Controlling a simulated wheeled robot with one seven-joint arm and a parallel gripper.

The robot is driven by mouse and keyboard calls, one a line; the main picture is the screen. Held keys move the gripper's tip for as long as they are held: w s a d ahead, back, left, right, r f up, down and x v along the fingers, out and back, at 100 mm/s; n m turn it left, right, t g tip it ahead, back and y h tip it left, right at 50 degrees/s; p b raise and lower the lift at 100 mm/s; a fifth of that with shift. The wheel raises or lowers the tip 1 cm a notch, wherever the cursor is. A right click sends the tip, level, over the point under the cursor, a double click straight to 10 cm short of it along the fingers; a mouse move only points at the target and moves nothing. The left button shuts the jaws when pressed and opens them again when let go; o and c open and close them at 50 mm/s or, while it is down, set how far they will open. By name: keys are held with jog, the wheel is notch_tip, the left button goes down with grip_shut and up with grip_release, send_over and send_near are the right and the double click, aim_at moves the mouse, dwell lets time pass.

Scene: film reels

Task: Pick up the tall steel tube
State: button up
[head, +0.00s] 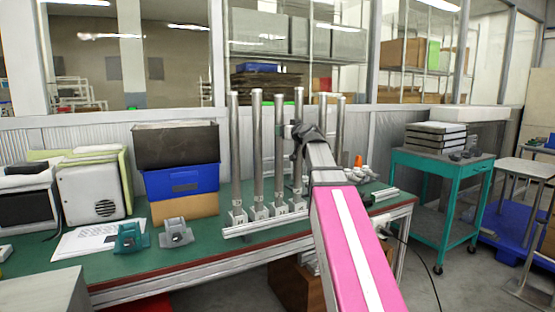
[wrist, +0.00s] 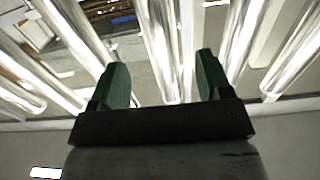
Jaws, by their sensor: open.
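Several upright steel tubes stand in a row in light sockets on the green workbench, among them one at the left end (head: 235,140) and one (head: 279,150) just left of my gripper. Their heights look close, so I cannot tell which is the tall one. My gripper (head: 290,131) is at the upper half of the row and partly hides the tubes behind it. In the wrist view, its green fingers (wrist: 161,62) are apart, with a shiny tube (wrist: 158,45) showing between them. I cannot tell whether that tube is within the fingers' reach; no contact shows.
Stacked bins, with a blue one (head: 181,181), stand left of the tubes. Small grey (head: 175,233) and teal (head: 130,238) fixtures sit on the bench (head: 200,258) in front. Other tubes crowd both sides of my fingers. A teal cart (head: 440,165) stands to the right.

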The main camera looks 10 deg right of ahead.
jog(key=x, duration=0.9)
jog(key=shift+r, duration=0.1)
grip_shut()
